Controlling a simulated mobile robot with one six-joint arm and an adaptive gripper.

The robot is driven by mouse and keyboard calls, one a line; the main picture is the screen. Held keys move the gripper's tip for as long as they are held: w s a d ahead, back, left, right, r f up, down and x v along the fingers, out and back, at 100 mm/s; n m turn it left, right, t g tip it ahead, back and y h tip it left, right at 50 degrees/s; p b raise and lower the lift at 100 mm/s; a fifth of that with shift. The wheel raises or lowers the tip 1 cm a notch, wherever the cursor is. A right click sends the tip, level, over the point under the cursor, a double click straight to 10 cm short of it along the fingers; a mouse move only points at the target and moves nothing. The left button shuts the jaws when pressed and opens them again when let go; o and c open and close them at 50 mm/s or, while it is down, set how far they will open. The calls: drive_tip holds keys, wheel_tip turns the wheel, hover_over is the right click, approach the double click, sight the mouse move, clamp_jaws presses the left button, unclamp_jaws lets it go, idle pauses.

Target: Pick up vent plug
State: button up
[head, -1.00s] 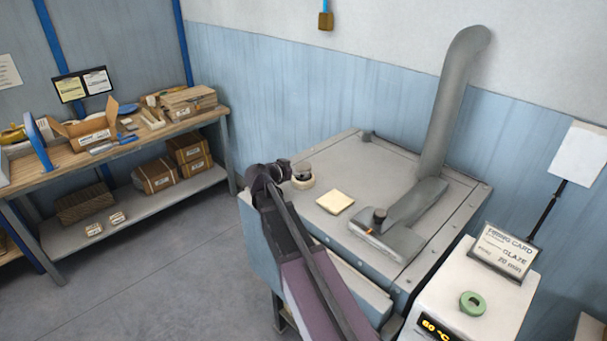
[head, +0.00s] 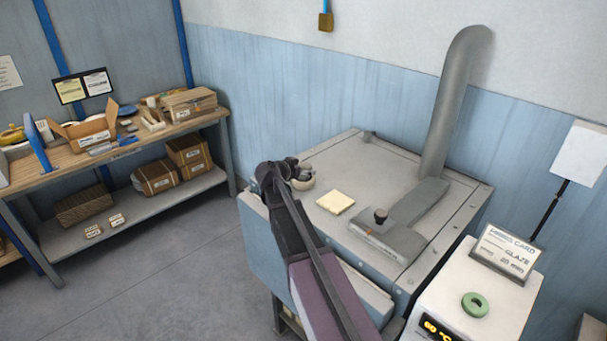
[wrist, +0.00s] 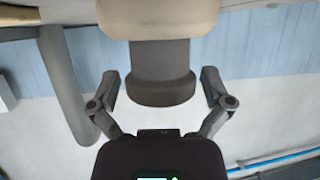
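The vent plug (head: 302,182) is a small round piece with a cream base, at the far left of the dryer's grey top. My arm's end partly covers it in the head view. In the wrist view, which looks upside down, the vent plug (wrist: 160,60) shows a wide cream base, a grey neck and a darker rounded end. My gripper (wrist: 160,84) is open, one finger on each side of the darker end, with gaps on both sides. In the head view, my gripper (head: 290,168) is at the plug, but its fingers are too small to judge.
A cream square pad (head: 336,202) lies right of the plug. A flat grey duct with a dark knob (head: 380,215) leads to a tall pipe (head: 450,110). A white unit with a green ring (head: 475,304) stands at the front right. A loaded workbench (head: 190,120) is at left.

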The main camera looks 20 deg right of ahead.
sight(303, 165)
drive_tip(key=c, duration=0.9)
drive_tip(key=shift+r, duration=0.15)
wheel_tip(303, 165, up, 3)
drive_tip(key=p, duration=0.3)
drive_tip(key=shift+r+p, duration=0.2)
drive_tip(key=shift+p, duration=0.1)
drive_tip(key=s, duration=0.5)
drive_tip(key=s+a+r+p, duration=0.1)
drive_tip(key=s, duration=0.4)
drive_tip(key=s+a, duration=0.1)
drive_tip(key=s, duration=0.4)
drive_tip(key=shift+s+a+r, duration=0.1)
drive_tip(key=shift+s+r, duration=0.1)
drive_tip(key=shift+s, duration=0.2)
